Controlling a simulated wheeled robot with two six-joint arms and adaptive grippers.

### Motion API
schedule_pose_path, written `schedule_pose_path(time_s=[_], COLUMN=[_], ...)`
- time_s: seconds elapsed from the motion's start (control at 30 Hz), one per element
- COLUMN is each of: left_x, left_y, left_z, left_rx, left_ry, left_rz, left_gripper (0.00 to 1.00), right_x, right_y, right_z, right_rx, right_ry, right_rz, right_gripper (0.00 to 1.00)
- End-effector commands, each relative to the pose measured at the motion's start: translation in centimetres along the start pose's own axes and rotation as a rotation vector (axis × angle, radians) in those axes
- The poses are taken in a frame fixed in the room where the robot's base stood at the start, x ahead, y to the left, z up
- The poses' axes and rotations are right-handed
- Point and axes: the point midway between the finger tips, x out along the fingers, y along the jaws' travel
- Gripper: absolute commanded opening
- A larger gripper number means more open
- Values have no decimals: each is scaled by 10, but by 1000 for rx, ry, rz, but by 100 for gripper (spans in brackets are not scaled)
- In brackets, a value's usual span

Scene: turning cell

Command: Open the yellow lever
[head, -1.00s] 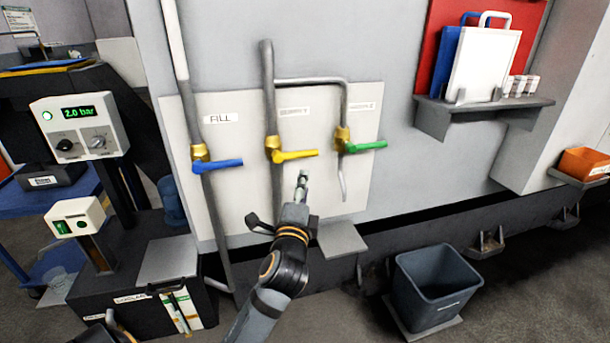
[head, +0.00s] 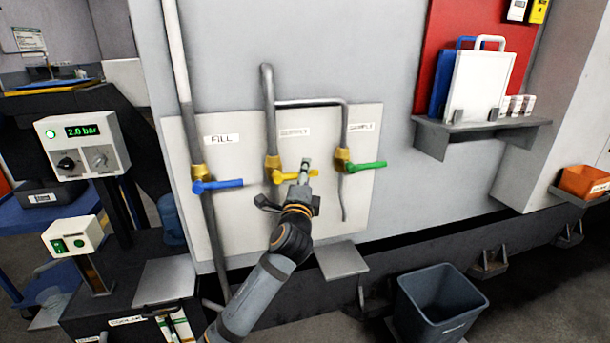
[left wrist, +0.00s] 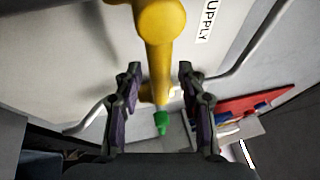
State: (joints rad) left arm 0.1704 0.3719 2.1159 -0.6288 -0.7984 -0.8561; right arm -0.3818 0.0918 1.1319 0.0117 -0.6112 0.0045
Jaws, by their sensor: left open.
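The yellow lever (head: 286,178) sits on a brass-coloured valve on the middle pipe, its handle pointing right, across the pipe. In the left wrist view the yellow lever (left wrist: 163,60) runs down from the top between my left gripper's fingers. My left gripper (head: 305,165) is at the handle's outer part and hides some of it. In the left wrist view the left gripper (left wrist: 160,76) is open, with gaps to the lever on both sides. My right gripper is not in view.
A blue lever (head: 218,185) is on the left pipe and a green lever (head: 368,166) on the right one. The green lever also shows beyond the yellow one in the left wrist view (left wrist: 162,122). A grey shelf (head: 480,135) and a bin (head: 440,305) stand to the right.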

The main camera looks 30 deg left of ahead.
Motion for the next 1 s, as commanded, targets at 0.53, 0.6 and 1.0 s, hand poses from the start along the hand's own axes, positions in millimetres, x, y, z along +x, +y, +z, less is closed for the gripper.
schedule_pose_path(time_s=[0.53,0.6,1.0], left_x=[0,0,0], left_y=[0,0,0], left_z=[0,0,0], left_rx=[-1,-1,21], left_ry=[1,1,5], left_rz=[0,0,12], left_gripper=[0,0,0], right_x=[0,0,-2], right_y=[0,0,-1], right_z=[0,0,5], right_rx=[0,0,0], right_ry=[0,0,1], right_rz=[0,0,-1], right_gripper=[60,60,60])
